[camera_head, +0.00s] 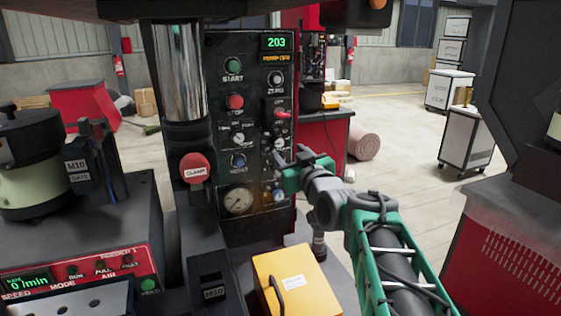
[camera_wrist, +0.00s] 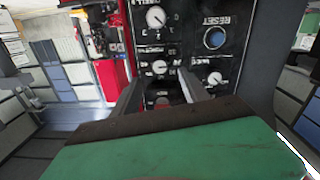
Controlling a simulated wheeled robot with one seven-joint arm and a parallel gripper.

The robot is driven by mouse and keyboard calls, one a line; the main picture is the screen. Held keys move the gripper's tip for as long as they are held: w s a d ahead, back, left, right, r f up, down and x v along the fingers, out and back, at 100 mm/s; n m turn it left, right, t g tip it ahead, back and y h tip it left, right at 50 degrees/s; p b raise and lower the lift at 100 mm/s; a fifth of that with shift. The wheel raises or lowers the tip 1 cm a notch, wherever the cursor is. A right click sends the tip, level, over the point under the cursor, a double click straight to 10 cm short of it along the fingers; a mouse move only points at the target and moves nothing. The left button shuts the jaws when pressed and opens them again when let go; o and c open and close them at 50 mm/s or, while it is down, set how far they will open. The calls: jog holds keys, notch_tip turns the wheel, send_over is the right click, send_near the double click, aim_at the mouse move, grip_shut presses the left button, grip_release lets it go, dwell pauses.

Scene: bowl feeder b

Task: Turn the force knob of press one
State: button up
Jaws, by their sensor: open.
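The dark control panel (camera_head: 258,120) of the press carries several knobs and buttons; no label reading "force" is legible. A small white-faced knob (camera_head: 280,143) sits in its right column, left of my gripper (camera_head: 291,156). In the wrist view, which shows the panel upside down, my gripper's (camera_wrist: 163,84) two fingers stand apart, and a small knob (camera_wrist: 159,67) appears between and just beyond their tips. Another knob (camera_wrist: 155,17) lies above it and one (camera_wrist: 214,78) to its right. The fingers are open and empty. Whether they touch the panel I cannot tell.
A blue reset button (camera_wrist: 214,38), a red stop button (camera_head: 235,102) and a pressure gauge (camera_head: 238,200) are close by on the panel. A red clamp button (camera_head: 195,167) stands left. A yellow box (camera_head: 295,285) sits below. Open floor lies to the right.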

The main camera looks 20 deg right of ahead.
aim_at(280, 142)
jog(key=w+p, duration=0.2)
jog(key=w, duration=0.5)
jog(key=shift+w+d+r, duration=0.1)
jog(key=shift+c, duration=0.5)
jog(key=shift+d, duration=0.1)
grip_shut()
